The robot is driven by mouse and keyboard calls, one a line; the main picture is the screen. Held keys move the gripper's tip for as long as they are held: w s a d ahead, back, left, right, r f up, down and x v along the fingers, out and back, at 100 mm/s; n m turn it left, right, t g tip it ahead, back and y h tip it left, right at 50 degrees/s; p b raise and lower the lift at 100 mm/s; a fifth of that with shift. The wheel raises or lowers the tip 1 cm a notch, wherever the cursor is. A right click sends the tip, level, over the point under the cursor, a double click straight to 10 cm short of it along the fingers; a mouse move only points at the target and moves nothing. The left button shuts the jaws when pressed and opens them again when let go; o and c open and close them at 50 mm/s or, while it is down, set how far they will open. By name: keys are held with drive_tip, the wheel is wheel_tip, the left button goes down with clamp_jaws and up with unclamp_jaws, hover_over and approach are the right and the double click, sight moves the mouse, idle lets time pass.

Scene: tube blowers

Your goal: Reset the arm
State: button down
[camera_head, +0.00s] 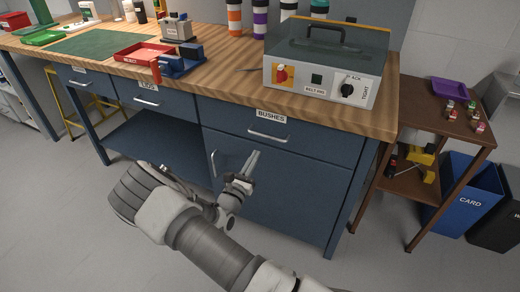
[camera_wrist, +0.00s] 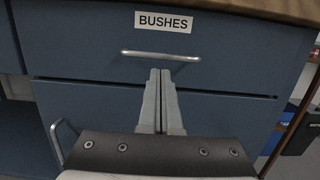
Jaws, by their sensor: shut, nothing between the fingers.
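My gripper (camera_head: 254,160) is in front of the blue workbench cabinet in the head view, low and below the benchtop. In the wrist view its two fingers (camera_wrist: 160,75) are together and empty. They point at the drawer labelled BUSHES (camera_wrist: 240,55), just below its metal handle (camera_wrist: 160,55). The fingertips overlap the lower part of the drawer front in the wrist view; I cannot tell the exact gap. The BUSHES drawer also shows shut in the head view (camera_head: 310,140). My arm reaches up from the bottom of the head view.
A machine with a clear cover (camera_head: 325,65) stands on the wooden benchtop (camera_head: 225,75). A red tray (camera_head: 140,55) and a blue fixture (camera_head: 183,62) lie left of it. A brown side table (camera_head: 440,112) and a blue CARD bin (camera_head: 470,195) stand right. Open floor lies at lower left.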

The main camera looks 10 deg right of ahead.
drive_tip(key=v, duration=0.8)
drive_tip(key=s+d+r+m+g+h, duration=0.4)
drive_tip(key=s+d+r+m+g, duration=0.2)
drive_tip(key=d+r+m+g, duration=0.5)
drive_tip(key=s+d+r+m+g+y, duration=0.2)
drive_tip(key=s+r+m+g+y, duration=0.5)
drive_tip(key=s+m, duration=0.4)
drive_tip(key=s+a+r+m+t+y, duration=0.7)
drive_tip(key=s+r+y, duration=0.2)
drive_tip(key=s+r, duration=0.2)
wheel_tip(320, 180, up, 17)
drive_tip(key=p, duration=1.7)
drive_tip(key=shift+w+d+f, duration=0.15)
